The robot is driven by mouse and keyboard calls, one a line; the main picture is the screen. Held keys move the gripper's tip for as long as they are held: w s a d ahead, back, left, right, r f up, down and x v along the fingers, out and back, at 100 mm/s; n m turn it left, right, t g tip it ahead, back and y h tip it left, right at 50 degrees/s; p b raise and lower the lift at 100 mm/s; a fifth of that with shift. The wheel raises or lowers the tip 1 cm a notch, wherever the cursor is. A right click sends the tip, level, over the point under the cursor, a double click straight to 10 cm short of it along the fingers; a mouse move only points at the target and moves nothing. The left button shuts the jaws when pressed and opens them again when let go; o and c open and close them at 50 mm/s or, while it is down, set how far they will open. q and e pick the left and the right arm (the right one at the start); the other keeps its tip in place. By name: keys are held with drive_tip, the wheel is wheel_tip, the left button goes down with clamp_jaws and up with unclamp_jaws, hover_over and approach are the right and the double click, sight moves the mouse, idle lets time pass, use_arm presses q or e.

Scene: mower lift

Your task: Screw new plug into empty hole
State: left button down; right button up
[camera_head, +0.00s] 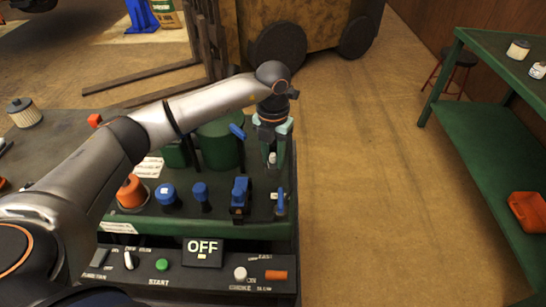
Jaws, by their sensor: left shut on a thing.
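My left gripper (272,152) points down over the right part of the green engine deck (155,226). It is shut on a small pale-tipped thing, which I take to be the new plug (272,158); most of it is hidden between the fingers. The empty hole cannot be seen, and the gripper covers the deck below it. I cannot tell whether the plug touches the deck. My right gripper does not show.
Close by stand a green cylinder (218,150), an orange cap (132,192), blue caps (167,196) and a blue valve (240,193). The control panel (190,272) with an OFF sign is in front. A green shelf (480,150) stands right; the floor between is clear.

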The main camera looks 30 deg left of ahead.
use_arm(q)
drive_tip(key=m+b, duration=0.1)
drive_tip(key=m, duration=0.3)
drive_tip(key=shift+f+m, duration=0.1)
drive_tip(key=shift+m, duration=0.2)
drive_tip(key=shift+m+b, duration=0.35)
drive_tip(key=shift+m, duration=0.45)
drive_tip(key=shift+m+b, duration=0.4)
drive_tip(key=shift+m, duration=0.7)
drive_tip(key=m, duration=0.3)
drive_tip(key=shift+m+b, duration=0.3)
drive_tip(key=shift+b, duration=0.1)
drive_tip(key=shift+m, duration=0.3)
